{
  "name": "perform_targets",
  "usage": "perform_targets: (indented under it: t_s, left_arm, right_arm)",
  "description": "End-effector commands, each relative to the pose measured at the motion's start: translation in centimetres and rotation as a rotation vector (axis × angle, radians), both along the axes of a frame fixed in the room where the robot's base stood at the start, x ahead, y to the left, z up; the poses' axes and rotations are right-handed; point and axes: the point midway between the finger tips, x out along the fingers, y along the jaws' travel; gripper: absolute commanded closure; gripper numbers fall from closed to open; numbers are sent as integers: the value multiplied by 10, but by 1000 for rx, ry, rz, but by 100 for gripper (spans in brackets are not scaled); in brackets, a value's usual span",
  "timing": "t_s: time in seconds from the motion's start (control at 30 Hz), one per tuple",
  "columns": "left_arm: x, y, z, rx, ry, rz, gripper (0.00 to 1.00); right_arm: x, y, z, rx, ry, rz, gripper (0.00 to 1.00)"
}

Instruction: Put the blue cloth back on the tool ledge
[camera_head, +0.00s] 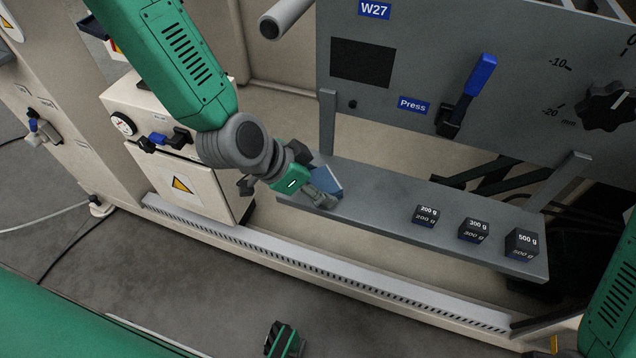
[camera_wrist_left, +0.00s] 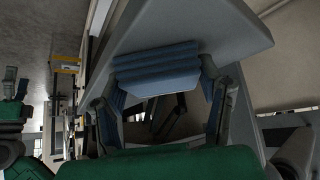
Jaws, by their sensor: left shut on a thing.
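The blue cloth (camera_head: 328,179) is a small folded piece at the left end of the grey tool ledge (camera_head: 375,198). My left gripper (camera_head: 322,190) is shut on it, and its fingers partly hide it in the head view. In the left wrist view the cloth (camera_wrist_left: 157,66) shows as stacked blue folds between the two fingers of my left gripper (camera_wrist_left: 162,100), with the grey ledge (camera_wrist_left: 225,25) behind it. I cannot tell whether the cloth touches the ledge.
Three dark weights, marked 200 g (camera_head: 426,216), 300 g (camera_head: 474,230) and 500 g (camera_head: 521,243), stand on the ledge's right half. The ledge between cloth and weights is clear. A panel (camera_head: 400,60) with a blue-handled lever (camera_head: 480,75) and knob (camera_head: 606,103) rises behind.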

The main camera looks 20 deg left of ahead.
Motion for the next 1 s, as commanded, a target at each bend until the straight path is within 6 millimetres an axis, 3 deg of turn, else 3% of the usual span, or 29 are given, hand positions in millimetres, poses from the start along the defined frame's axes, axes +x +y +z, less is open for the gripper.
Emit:
perform_targets:
  t_s: [0.13, 0.17, 0.2, 0.23, 0.57, 1.0]
  left_arm:
    - [0, 0, -1, 0, 1, -1, 68]
    - [0, 0, -1, 0, 1, -1, 36]
    - [0, 0, -1, 0, 1, -1, 22]
    - [0, 0, -1, 0, 1, -1, 19]
    - [-2, 2, 4, 0, 2, 0, 19]
    - [-36, 39, 73, -1, 0, 1, 19]
  right_arm:
    - [0, 0, 0, 0, 0, 0, 29]
    - [0, 0, 0, 0, 0, 0, 29]
    - [0, 0, 0, 0, 0, 0, 29]
    - [0, 0, 0, 0, 0, 0, 29]
    - [0, 0, 2, 0, 0, 0, 29]
    - [0, 0, 32, 0, 0, 0, 29]
